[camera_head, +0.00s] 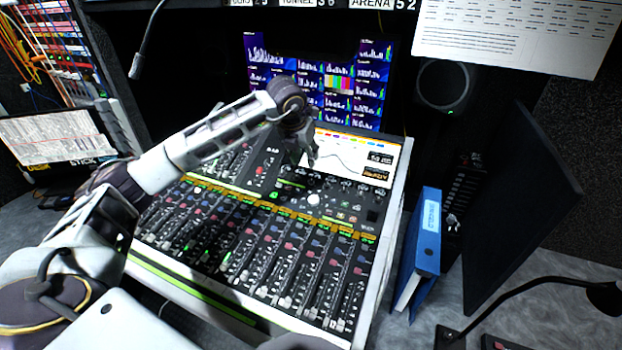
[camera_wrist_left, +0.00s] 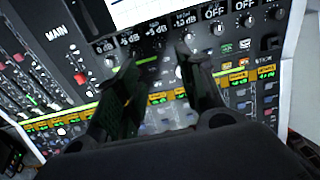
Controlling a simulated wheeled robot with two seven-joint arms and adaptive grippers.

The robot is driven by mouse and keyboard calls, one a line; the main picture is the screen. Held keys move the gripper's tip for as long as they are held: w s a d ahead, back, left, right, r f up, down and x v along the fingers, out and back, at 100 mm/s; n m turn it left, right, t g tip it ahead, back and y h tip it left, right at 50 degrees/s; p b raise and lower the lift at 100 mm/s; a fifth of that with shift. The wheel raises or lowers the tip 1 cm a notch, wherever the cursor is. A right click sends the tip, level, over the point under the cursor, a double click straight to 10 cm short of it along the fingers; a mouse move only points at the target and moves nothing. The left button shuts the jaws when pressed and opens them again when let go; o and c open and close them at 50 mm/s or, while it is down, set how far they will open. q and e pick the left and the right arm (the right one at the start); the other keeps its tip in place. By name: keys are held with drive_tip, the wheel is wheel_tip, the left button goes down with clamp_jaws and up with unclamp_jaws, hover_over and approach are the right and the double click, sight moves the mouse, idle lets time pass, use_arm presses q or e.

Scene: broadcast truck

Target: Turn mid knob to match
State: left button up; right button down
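The mixing console (camera_head: 250,240) fills the middle of the head view, with a tilted screen (camera_head: 350,155) at its back. In the left wrist view a row of dark knobs lies below the screen (camera_wrist_left: 140,10), with labels above such as "+3 dB", "+10 dB" and "OFF". One knob (camera_wrist_left: 156,46) shows near the gap between my fingertips; I cannot tell for sure whether it is the mid knob. My left gripper (camera_head: 304,158) hovers over this row, pointing down. In the left wrist view its two fingers (camera_wrist_left: 157,62) are apart with nothing between them. My right gripper is not in view.
A gooseneck microphone (camera_head: 140,60) hangs at upper left. Faders cover the console's front.

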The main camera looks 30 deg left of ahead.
sight(311, 180)
use_arm(q)
drive_tip(key=p+x, duration=0.1)
drive_tip(key=x, duration=1)
drive_tip(key=shift+f, duration=0.35)
drive_tip(key=shift+w+f, duration=0.25)
drive_tip(key=shift+f, duration=0.35)
drive_tip(key=shift+w+f, duration=0.1)
drive_tip(key=shift+f, duration=0.15)
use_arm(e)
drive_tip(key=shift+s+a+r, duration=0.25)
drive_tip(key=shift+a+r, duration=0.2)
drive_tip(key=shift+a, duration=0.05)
use_arm(q)
clamp_jaws()
drive_tip(key=shift+n, duration=0.3)
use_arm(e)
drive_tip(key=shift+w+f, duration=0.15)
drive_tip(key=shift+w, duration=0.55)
